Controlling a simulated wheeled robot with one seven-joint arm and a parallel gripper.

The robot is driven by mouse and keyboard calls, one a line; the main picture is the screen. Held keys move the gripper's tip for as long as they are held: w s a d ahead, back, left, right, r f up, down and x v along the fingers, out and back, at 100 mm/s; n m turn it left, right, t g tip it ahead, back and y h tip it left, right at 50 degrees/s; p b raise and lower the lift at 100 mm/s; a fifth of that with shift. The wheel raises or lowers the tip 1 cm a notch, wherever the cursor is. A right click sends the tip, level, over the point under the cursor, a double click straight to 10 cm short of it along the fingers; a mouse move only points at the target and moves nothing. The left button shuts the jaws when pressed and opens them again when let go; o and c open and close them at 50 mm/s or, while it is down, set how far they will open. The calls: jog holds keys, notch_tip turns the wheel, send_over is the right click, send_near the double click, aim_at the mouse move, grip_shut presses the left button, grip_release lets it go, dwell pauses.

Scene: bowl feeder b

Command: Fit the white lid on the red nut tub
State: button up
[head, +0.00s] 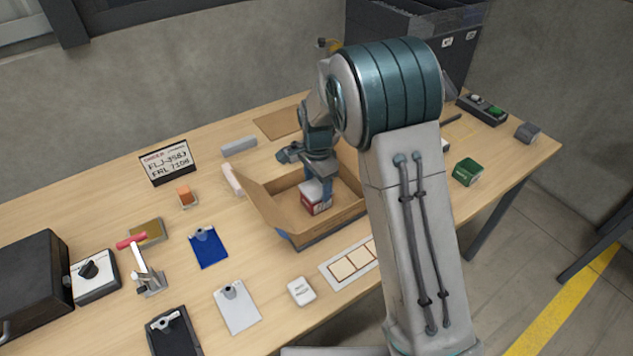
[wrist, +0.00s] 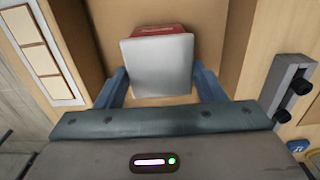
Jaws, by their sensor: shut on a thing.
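The red nut tub (head: 317,205) stands inside the open cardboard box on the table. Its red side also shows beyond the lid in the wrist view (wrist: 158,29). The white lid (wrist: 158,66) is between the blue fingers of my gripper (wrist: 160,88), which is shut on it. In the head view the lid (head: 312,189) is at the top of the tub, with my gripper (head: 316,186) reaching down from above. In the wrist view the lid covers most of the tub. I cannot tell whether it is seated or just above the rim.
The cardboard box (head: 343,218) has raised walls and a flap (head: 262,205) standing up on its left. A white card with tan squares (head: 347,265), a small white box (head: 301,291) and a blue clipboard (head: 208,249) lie nearby. A green tub (head: 467,172) stands at right.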

jog(key=shift+f, duration=0.25)
jog(key=shift+f, duration=0.2)
jog(key=o, duration=0.9)
jog(key=shift+r, duration=0.1)
jog(key=shift+o, duration=0.2)
